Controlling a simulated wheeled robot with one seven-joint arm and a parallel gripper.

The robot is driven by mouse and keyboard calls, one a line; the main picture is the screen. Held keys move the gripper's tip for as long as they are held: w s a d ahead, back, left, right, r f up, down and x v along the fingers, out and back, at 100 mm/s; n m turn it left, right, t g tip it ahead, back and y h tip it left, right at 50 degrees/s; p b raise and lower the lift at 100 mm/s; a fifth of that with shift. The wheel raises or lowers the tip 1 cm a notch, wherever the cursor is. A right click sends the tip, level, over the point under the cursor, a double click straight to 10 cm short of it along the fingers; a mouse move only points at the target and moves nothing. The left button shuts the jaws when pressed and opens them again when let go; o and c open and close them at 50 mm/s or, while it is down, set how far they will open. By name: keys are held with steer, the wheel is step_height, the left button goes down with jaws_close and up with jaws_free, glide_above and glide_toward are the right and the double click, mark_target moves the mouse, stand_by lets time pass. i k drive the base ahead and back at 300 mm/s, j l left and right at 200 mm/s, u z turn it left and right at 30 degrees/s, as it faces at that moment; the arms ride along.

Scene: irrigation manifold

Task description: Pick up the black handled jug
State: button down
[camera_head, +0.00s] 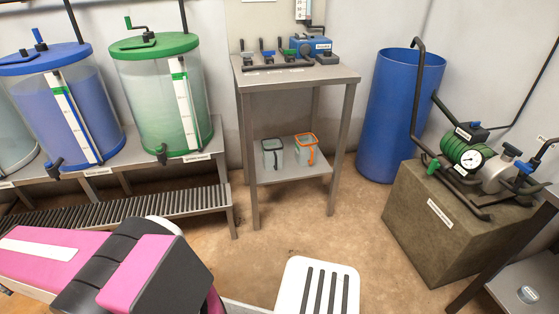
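A small clear jug with a black rim and handle (272,153) stands upright on the lower shelf of the metal table at the picture's centre. Beside it on the right stands a similar jug with an orange rim and handle (305,150). The two are close together; I cannot tell if they touch. My pink and black arm links fill the lower left of the picture, well apart from both jugs. My gripper is not visible.
The metal table (296,75) carries valves on top; its legs flank the lower shelf (292,173). Blue (80,105) and green-lidded (145,105) tanks stand left. A blue barrel (395,115) and a pump on a block (430,240) stand right.

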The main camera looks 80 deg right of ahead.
mark_target(273, 157)
steer(key=z, duration=3)
steer(key=l+u, duration=0.3)
steer(key=u, duration=0.15)
steer(key=l+u, duration=0.3)
steer(key=u, duration=0.15)
steer(key=l+u, duration=0.3)
steer(key=u, duration=0.2)
